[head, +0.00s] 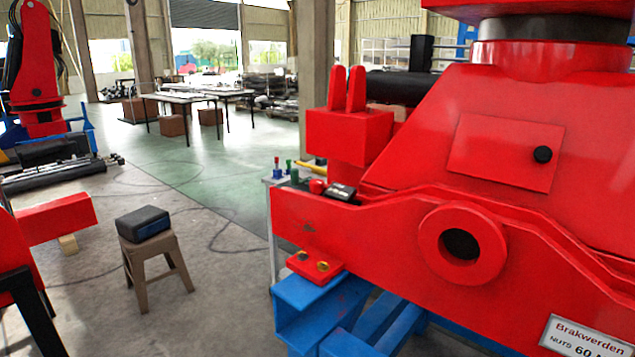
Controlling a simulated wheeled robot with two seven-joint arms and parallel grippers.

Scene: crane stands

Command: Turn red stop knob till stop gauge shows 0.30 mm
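A small red knob (318,186) sits at the left end of the large red crane part, low beside a small black box with a pale face (341,192). These look like the stop knob and the stop gauge. The box is tilted and too small here for any reading to be made out. The lower part of the knob is hidden by the red crane beam's edge. Neither of my grippers shows in the head view.
The red crane body (480,150) fills the right side, on blue supports (310,293). Small coloured-handled items (288,166) stand by its left end. A stool (155,260) carries a dark box (143,223). Open floor lies between stool and crane; tables (190,97) stand behind.

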